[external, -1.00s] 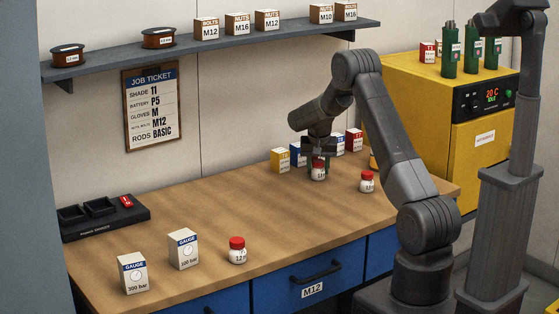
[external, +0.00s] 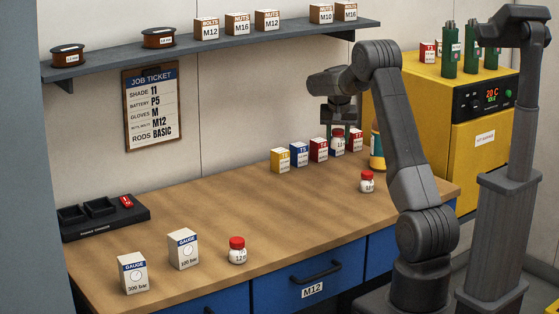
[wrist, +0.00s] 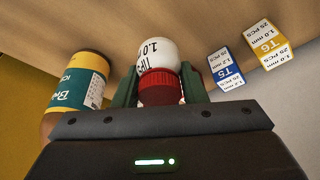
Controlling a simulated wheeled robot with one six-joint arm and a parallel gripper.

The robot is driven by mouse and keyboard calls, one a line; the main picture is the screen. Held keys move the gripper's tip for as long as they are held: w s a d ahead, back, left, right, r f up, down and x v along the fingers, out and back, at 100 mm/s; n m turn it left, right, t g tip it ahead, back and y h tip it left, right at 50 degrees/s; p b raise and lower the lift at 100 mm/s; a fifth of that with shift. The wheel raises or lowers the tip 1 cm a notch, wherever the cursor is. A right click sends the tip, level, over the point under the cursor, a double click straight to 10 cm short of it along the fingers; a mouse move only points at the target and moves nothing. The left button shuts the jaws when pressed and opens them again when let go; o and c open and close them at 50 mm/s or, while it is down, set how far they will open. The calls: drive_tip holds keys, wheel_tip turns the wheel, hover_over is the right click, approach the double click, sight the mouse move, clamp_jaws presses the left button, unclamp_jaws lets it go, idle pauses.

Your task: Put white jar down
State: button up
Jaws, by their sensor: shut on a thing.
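My gripper (external: 338,133) is shut on a white jar (external: 337,146) with a red lid. It holds the jar above the bench in front of the row of small boxes. In the wrist view the jar (wrist: 158,55) sits between the green fingers, and its label shows part of "TIPS 1.0". Another white jar (external: 367,182) with a red lid stands on the bench at the right. A third such jar (external: 237,250) stands near the front edge, beside the gauge boxes.
Small boxes, yellow (external: 281,160), blue (external: 299,155) and red (external: 319,149), line the back of the wooden bench (external: 200,215). A yellow and teal bottle (external: 376,147) stands to their right. Gauge boxes (external: 183,249) stand front left. The bench middle is clear.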

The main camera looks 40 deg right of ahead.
drive_tip(key=s+d+m, duration=0.1)
drive_tip(key=s+d, duration=1)
drive_tip(key=s, duration=0.1)
drive_tip(key=f, duration=0.5)
drive_tip(key=shift+s+d+f+p, duration=0.15)
drive_tip(key=shift+s+f+p, duration=0.1)
drive_tip(key=shift+f+p, duration=0.45)
drive_tip(key=shift+f, duration=1.75)
drive_tip(key=shift+f, duration=0.25)
drive_tip(key=o, duration=1)
drive_tip(key=shift+r, duration=0.1)
